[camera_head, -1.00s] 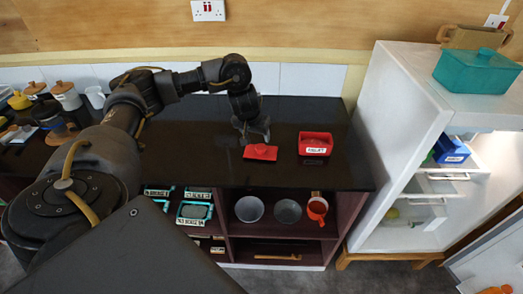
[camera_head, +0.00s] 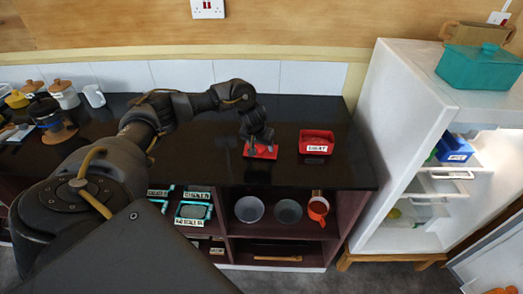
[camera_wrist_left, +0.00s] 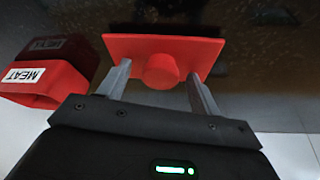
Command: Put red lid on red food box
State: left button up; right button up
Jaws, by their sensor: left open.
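The red lid (camera_head: 262,154) lies flat on the black counter; its plate and round knob show in the left wrist view (camera_wrist_left: 135,46). My left gripper (camera_head: 259,143) is directly above the lid. In the left wrist view, the fingers of my left gripper (camera_wrist_left: 160,72) are open on either side of the knob, with gaps at both sides. The red food box (camera_head: 317,136) stands on the counter to the right of the lid, open on top. Its white label reads MEAT in the left wrist view, where the box (camera_wrist_left: 45,85) is at the left. My right gripper is not in view.
The black counter (camera_head: 210,160) is clear around the lid and box. A white fridge (camera_head: 385,120) stands to the right with a teal container (camera_head: 478,70) on top. Shelves below hold bowls and a red mug (camera_head: 318,208). Jars stand at the far left.

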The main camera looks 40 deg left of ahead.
pick_arm(q)
jog(key=c, duration=1)
jog(key=shift+r, duration=0.1)
jog(key=shift+c, duration=0.2)
